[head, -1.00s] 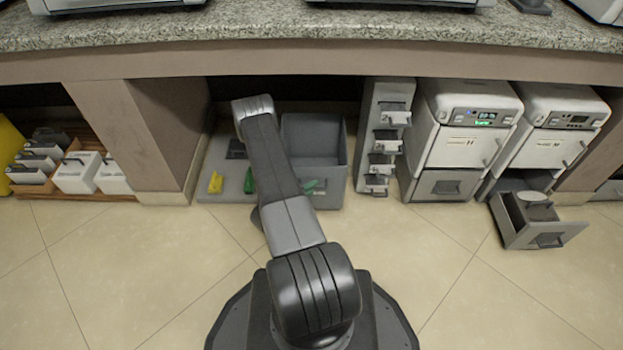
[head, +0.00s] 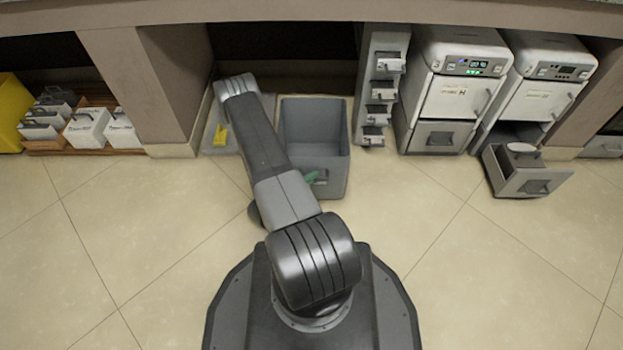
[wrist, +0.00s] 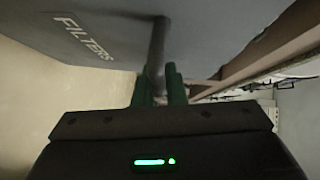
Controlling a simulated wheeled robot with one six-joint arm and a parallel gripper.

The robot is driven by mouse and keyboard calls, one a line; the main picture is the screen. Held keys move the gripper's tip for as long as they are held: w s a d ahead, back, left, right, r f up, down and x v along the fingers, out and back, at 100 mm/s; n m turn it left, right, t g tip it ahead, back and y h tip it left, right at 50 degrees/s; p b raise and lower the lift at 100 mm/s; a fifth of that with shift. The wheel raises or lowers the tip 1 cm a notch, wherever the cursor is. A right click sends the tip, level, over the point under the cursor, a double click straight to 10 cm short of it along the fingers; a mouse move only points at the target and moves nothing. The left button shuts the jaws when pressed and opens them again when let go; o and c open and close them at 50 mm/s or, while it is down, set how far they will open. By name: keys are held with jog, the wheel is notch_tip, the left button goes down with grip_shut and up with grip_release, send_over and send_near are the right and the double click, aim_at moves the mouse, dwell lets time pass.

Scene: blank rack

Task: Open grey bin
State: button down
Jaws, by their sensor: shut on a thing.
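The grey bin (head: 338,172) is an open-topped box that stands out from under the counter onto the floor, in the middle of the head view. Its inside looks empty as far as I see. My gripper (head: 313,178) is at the bin's front, mostly hidden behind my arm; only green fingertips show. In the wrist view, the green fingers of my gripper (wrist: 160,86) are shut on a dark bar handle (wrist: 157,38). Behind the handle is a grey panel (wrist: 105,35) lettered "FILTERS".
A yellow handle (head: 220,134) marks another bin at left. Two white machines (head: 455,85) are farther right, and a lower drawer (head: 520,178) juts out. The floor in front is clear.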

jog(key=c, duration=1.5)
grip_release()
jog(key=p+v, duration=0.3)
jog(key=v, duration=1)
jog(key=shift+s+a, duration=0.2)
jog(key=shift+a, duration=0.15)
jog(key=b+x, duration=0.2)
jog(key=x, duration=1)
jog(key=shift+w+d+b, duration=0.2)
jog(key=shift+d+b, duration=0.05)
jog(key=shift+b, duration=0.05)
